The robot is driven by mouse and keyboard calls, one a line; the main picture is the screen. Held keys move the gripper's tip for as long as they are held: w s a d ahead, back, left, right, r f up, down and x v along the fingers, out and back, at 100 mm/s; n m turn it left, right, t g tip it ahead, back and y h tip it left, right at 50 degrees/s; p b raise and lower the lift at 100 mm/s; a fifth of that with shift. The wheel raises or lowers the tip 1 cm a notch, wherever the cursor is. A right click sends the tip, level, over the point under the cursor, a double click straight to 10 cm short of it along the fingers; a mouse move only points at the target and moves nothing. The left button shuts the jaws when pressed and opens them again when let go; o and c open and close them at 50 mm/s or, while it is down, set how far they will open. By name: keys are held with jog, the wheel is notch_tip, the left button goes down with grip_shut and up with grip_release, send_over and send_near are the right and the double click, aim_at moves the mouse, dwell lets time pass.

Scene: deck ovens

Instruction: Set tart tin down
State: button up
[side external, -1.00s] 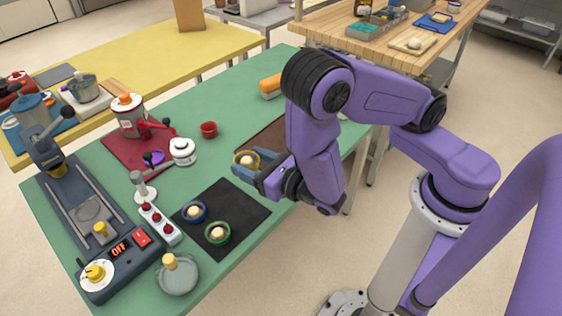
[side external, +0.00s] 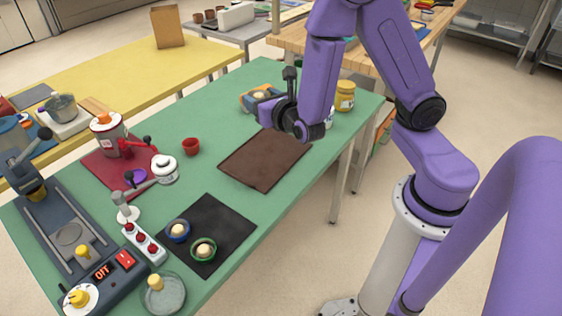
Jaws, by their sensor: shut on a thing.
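My gripper (side external: 262,98) is over the far part of the green table, beyond the brown mat. Its blue-grey fingers are shut on the yellow-rimmed tart tin, which is small and hard to make out here. Orange-yellow shows around the fingertips, and I cannot tell how much of it is tin and how much is the orange object behind. I cannot tell the tin's height above the table. A blue tart tin (side external: 178,231) and a green tart tin (side external: 204,250), each with pale filling, sit on the black mat (side external: 228,226). The brown mat (side external: 258,172) is bare.
A red cup (side external: 191,147) stands left of the brown mat. A white-topped press (side external: 165,169), a red-button strip (side external: 143,244) and a control box (side external: 103,276) crowd the left. A yellow jar (side external: 345,96) stands at the right edge.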

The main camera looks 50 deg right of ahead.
jog(key=shift+n+t+y, duration=0.4)
jog(key=shift+n+y, duration=0.2)
jog(key=shift+w+d+r, duration=0.1)
jog(key=shift+r, duration=1.1)
jog(key=shift+w+d+r, duration=0.1)
jog(key=shift+r, duration=1.05)
jog(key=shift+a+f, duration=0.1)
jog(key=shift+a, duration=0.05)
jog(key=s+a+f+n+y, duration=0.2)
jog(key=a+f+n+y, duration=0.45)
jog(key=a, duration=0.65)
jog(key=n+g+y, duration=0.2)
jog(key=n+y, duration=0.2)
jog(key=y, duration=0.3)
send_over(239, 236)
jog(key=shift+m, duration=0.25)
notch_tip(239, 236, down, 11)
jog(key=shift+f, duration=3.8)
jog(key=shift+f, duration=0.2)
